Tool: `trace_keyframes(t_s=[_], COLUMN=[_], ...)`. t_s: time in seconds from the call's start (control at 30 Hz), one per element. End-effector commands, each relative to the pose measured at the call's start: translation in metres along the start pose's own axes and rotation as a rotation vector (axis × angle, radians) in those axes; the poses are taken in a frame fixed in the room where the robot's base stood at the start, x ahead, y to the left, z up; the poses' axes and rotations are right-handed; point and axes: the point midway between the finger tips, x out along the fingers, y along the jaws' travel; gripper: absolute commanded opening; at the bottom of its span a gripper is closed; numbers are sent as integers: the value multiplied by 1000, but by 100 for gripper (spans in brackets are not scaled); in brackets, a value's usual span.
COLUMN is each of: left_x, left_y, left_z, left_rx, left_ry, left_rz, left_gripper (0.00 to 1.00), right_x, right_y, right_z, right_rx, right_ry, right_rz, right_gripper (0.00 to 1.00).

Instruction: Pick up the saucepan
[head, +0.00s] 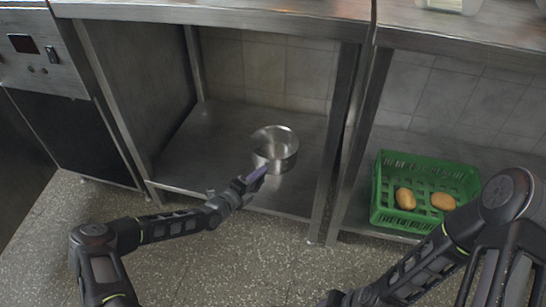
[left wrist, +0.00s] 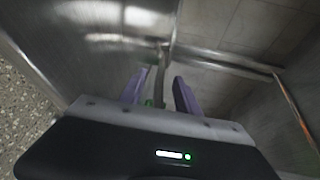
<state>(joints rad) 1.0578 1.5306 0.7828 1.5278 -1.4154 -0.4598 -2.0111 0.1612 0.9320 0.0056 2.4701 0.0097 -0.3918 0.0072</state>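The saucepan (head: 275,147), a shiny steel pan, stands upright on the lower steel shelf in the head view. My left gripper (head: 252,181), with purple fingers, is at the near side of the pan, where its handle is mostly hidden. In the left wrist view the two purple fingers of my left gripper (left wrist: 158,86) are apart. A thin bar, which appears to be the saucepan handle (left wrist: 161,72), runs between them, with gaps visible on both sides. My right arm shows at the lower right of the head view, but its gripper fingers do not show.
The lower shelf (head: 200,165) is bare around the pan, with steel legs and a countertop (head: 230,12) above. A green crate (head: 385,215) with two potatoes (head: 405,198) sits on the shelf to the right. An appliance (head: 45,60) stands at the left.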

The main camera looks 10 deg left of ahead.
Motion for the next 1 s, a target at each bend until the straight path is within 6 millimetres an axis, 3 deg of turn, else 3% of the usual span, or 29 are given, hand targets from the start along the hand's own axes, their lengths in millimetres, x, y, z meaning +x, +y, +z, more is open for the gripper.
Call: trace_keyframes(t_s=[0.5, 1.0], left_x=[0, 0], left_y=[0, -1], left_z=[0, 0], left_rx=[0, 1], left_ry=[0, -1], left_rz=[0, -3], left_gripper=[0, 0], right_x=[0, 0], right_y=[0, 0], right_z=[0, 0], right_rx=[0, 0], right_ry=[0, 0], right_rz=[0, 0], right_gripper=[36, 36])
